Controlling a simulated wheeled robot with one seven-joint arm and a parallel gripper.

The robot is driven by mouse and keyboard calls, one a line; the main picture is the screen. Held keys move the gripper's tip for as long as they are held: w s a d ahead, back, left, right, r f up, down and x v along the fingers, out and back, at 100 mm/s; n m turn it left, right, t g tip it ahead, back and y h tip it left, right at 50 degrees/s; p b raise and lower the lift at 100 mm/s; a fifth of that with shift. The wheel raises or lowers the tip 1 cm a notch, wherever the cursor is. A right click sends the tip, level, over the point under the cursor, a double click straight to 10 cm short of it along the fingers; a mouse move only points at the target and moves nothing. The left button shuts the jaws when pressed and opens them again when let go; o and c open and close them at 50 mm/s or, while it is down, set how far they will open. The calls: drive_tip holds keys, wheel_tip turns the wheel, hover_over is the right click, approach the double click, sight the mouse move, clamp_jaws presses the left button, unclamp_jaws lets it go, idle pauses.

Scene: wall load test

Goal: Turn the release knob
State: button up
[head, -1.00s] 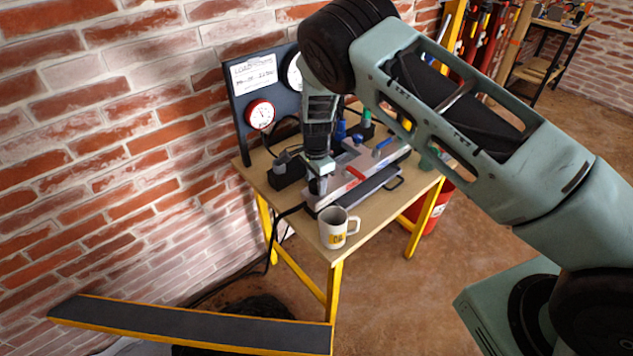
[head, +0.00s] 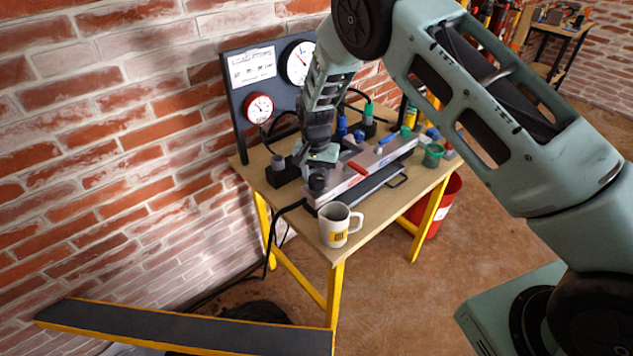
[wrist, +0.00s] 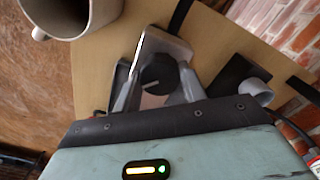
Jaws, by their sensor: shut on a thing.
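The release knob, a dark round knob (head: 317,183), sits at the near end of the grey metal device (head: 352,178) on the bench. It also shows in the wrist view (wrist: 155,72), on the end of the bright metal body. My gripper (head: 316,172) comes down on it from above with the wrist tilted. In the wrist view my two fingers (wrist: 157,88) lie on either side of the knob, shut on it. The far side of the knob and the exact finger contact are partly hidden.
A white mug (head: 333,232) stands close by at the bench's front corner. A dark block with a grey cylinder (head: 283,170) is left of the device. A gauge board (head: 240,100) rises behind. Bottles and a green jar (head: 432,155) fill the far end.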

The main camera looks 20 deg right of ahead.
sight(316, 179)
drive_tip(key=n+b, duration=0.2)
drive_tip(key=n, duration=0.2)
drive_tip(key=shift+n, duration=0.3)
drive_tip(key=n+b, duration=0.1)
drive_tip(key=n, duration=0.3)
drive_tip(key=shift+n, duration=0.3)
drive_tip(key=o, duration=1)
wheel_tip(316, 179, up, 18)
drive_tip(key=b, duration=0.2)
drive_tip(key=shift+a+f+b, duration=0.15)
drive_tip(key=shift+f+b, duration=0.1)
drive_tip(key=shift+b, duration=0.1)
